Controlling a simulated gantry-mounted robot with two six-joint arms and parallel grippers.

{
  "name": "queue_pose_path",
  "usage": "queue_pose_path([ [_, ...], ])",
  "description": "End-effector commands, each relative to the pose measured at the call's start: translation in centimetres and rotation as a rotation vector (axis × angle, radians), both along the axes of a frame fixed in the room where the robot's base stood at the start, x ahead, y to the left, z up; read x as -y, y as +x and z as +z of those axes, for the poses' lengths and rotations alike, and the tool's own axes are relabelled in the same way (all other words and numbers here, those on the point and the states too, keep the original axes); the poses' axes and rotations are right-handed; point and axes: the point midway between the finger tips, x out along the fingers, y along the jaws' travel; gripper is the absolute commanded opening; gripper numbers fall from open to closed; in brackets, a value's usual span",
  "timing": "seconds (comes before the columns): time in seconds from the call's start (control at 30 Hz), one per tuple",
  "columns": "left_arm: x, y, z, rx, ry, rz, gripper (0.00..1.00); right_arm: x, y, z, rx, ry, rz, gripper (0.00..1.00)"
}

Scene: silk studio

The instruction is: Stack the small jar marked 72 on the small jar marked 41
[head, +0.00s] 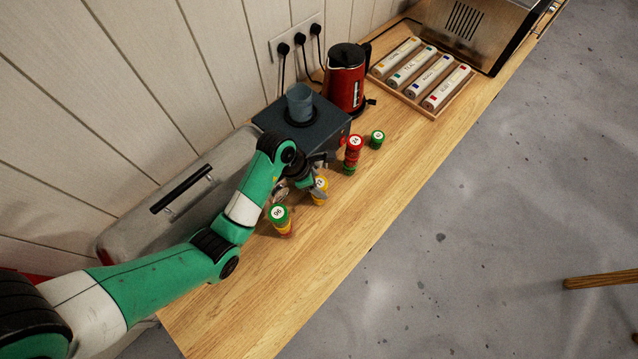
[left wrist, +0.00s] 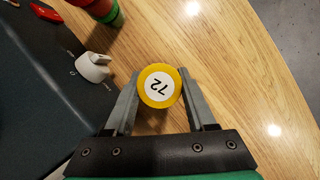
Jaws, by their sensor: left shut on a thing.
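The small yellow jar marked 72 (left wrist: 160,87) is between the fingers of my left gripper (left wrist: 159,76), which is shut on it. In the head view the yellow jar (head: 321,184) is upright, with more yellow just below it, partly hidden by the finger; I cannot tell whether that is a second jar. My left gripper (head: 317,187) reaches it from the upper left. No label reading 41 can be seen in either view, so I cannot tell which jar that is. My right gripper is not in view.
A stack with a green top marked 90 (head: 279,213) stands nearer. A red-topped stack marked 24 (head: 354,142) and a green jar (head: 377,138) stand beyond. A dark appliance (head: 290,125) with a blue cup (head: 300,102) is beside the arm. The counter's front is clear.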

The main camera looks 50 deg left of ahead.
Motion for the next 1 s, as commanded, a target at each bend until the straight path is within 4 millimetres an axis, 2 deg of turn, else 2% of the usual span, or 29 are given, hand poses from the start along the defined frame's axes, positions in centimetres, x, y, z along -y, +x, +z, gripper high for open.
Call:
queue_pose_path([
  [0.33, 0.0, 0.0, -0.8, 0.0, 0.0, 0.0, 0.0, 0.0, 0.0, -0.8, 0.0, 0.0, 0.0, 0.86],
  [0.37, 0.0, 0.0, -0.7, 0.0, 0.0, 0.0, 0.61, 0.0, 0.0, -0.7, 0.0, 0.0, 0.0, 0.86],
  [0.53, 0.0, 0.0, -0.7, 0.0, 0.0, 0.0, 0.91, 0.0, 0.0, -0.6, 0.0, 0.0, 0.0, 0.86],
  [0.83, 0.0, 0.0, -0.6, 0.0, 0.0, 0.0, 0.91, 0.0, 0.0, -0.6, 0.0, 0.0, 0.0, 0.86],
  [1.0, -0.4, -0.6, 1.4, 0.003, 0.001, 0.001, 0.91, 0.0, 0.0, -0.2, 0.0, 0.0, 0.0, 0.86],
])
